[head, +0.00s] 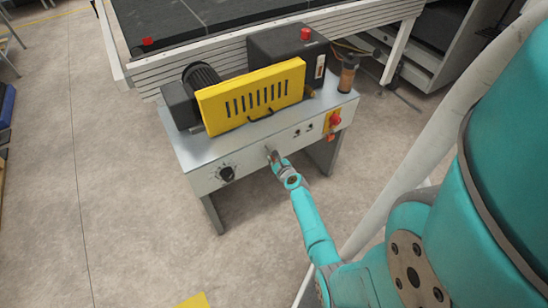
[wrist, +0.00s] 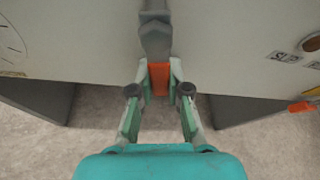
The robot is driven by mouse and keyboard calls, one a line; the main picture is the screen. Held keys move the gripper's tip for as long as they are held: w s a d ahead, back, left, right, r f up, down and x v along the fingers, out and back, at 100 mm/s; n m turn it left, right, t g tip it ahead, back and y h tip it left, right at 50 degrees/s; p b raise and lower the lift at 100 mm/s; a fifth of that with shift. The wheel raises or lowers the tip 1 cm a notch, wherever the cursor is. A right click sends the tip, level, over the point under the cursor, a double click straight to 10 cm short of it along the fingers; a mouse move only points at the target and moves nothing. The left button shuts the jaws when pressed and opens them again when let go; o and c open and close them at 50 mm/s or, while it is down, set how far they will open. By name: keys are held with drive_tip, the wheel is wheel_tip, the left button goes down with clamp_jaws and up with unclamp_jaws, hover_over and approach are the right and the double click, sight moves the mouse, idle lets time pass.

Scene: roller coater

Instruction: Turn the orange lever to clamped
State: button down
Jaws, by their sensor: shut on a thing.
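The lever's grey upper part (wrist: 155,32) runs up the panel from between the fingertips, roughly upright in that view. In the head view my gripper mostly hides the lever. The end of the orange part is partly between the fingers. No clamped marking can be read.
A black dial (head: 227,173) sits left of my gripper. A red button on a yellow plate (head: 334,120) is at the panel's right, with a small orange part (head: 331,138) below it. A yellow slotted guard (head: 252,96) stands on top. Floor in front is clear.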

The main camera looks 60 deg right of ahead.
drive_tip(key=shift+w+a+f+m+t+y, duration=0.1)
drive_tip(key=shift+w+a+m+t+y, duration=0.3)
drive_tip(key=shift+a+m+y, duration=0.5)
drive_tip(key=shift+d, duration=0.15)
drive_tip(key=c, duration=1.1)
unclamp_jaws()
drive_tip(key=v, duration=1.2)
drive_tip(key=shift+w, duration=0.1)
